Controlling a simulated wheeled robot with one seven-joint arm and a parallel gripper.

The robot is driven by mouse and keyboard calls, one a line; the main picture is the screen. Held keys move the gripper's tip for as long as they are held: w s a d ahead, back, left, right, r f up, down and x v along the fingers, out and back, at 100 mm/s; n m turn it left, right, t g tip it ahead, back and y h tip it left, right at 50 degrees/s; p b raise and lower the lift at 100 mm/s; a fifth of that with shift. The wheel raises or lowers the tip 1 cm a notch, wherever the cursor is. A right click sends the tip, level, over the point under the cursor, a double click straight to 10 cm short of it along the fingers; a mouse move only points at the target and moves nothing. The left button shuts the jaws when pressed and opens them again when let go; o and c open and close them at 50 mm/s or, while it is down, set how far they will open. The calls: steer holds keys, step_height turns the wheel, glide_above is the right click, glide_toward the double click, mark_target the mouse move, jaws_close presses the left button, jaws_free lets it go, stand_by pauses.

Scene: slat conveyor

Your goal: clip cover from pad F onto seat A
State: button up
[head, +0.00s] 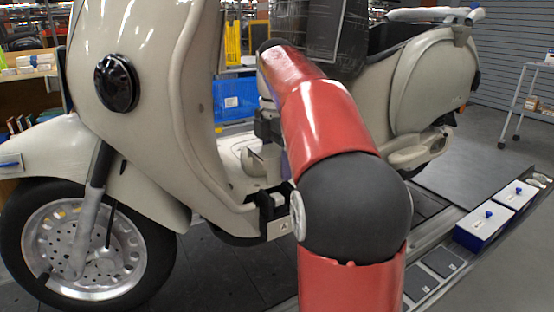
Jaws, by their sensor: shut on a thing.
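My gripper (268,138) points down in front of the scooter's footboard, partly hidden behind my red arm. It is shut on the cover (262,162), a small pale grey-beige piece, just below the jaws. Seat A (282,228) is a black bracket low on the scooter's side with a white label marked A. The cover is above seat A and apart from it. A small light block shows at the top of the seat. Dark square pads (444,262) lie in the strip at the lower right; their letters are too small to read, so I cannot tell which is pad F.
A large cream scooter (150,130) fills the left and middle. Two blue boxes with white lids and blue knobs (484,224) stand on the strip at right. A wooden shelf (30,90) is at far left and a wheeled cart (535,95) at far right.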

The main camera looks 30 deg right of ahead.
mark_target(277, 195)
steer(key=shift+f, duration=0.1)
steer(key=shift+f+b, duration=2.5)
steer(key=shift+f, duration=1.25)
steer(key=shift+f+p, duration=0.3)
steer(key=shift+f, duration=0.25)
steer(key=o, duration=1.1)
steer(key=shift+r, duration=0.1)
